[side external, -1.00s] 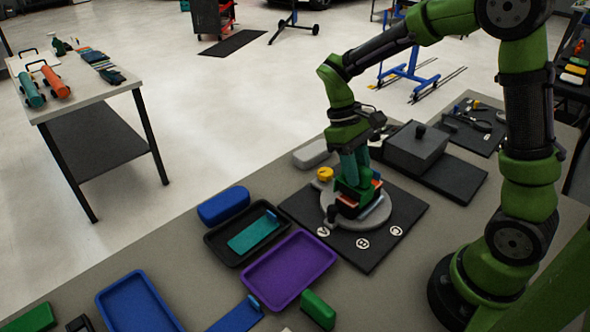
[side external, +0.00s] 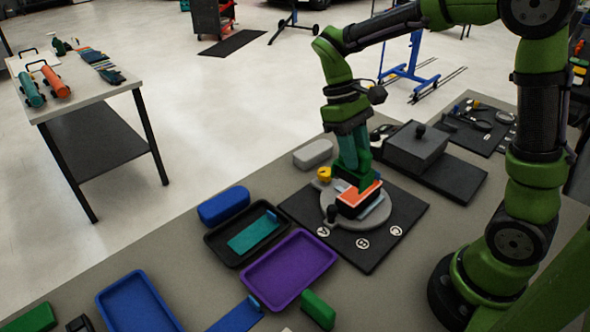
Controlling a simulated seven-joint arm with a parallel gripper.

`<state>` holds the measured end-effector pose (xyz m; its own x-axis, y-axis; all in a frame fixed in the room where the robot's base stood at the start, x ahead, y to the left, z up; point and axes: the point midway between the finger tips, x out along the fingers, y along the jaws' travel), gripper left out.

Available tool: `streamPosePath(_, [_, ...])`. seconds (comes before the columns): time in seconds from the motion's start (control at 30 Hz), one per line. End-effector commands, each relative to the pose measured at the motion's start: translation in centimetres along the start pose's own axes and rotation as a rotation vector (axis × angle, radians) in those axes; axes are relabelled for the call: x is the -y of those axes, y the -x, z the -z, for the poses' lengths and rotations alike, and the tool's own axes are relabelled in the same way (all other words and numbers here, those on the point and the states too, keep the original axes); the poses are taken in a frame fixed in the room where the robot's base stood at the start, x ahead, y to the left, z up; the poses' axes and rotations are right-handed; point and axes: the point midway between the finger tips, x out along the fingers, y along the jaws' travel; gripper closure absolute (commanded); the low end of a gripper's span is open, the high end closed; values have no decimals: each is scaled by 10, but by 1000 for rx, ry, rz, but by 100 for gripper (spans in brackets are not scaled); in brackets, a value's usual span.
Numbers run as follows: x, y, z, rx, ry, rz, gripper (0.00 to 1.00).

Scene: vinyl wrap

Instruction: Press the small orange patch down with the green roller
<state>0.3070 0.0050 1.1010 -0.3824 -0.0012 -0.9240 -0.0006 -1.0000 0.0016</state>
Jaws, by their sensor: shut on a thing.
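The small orange patch (side external: 362,197) lies on top of a dark block on the round grey turntable (side external: 382,216). It has a pale border and its upper face is mostly exposed. My gripper (side external: 354,160) points down and is shut on the green roller (side external: 348,176). The roller is at the far-left edge of the patch. I cannot tell whether it touches the patch. The far edge of the patch is partly hidden behind the roller and fingers.
The turntable sits on a black mat (side external: 305,207) with lettered discs. A yellow piece (side external: 324,174) is close left of the roller. A grey lidded box (side external: 415,147) stands behind right. Purple (side external: 290,270), black (side external: 215,246) and blue (side external: 138,302) trays lie front left.

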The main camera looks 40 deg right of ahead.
Motion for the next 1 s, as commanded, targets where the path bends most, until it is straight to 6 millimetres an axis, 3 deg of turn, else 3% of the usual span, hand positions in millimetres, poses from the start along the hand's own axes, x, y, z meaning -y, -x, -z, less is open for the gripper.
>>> streamPosePath(0.5, [0, 27, -11, -2, 0, 0, 97])
streamPosePath(1.0, [0, 28, -11, -1, 0, 0, 97])
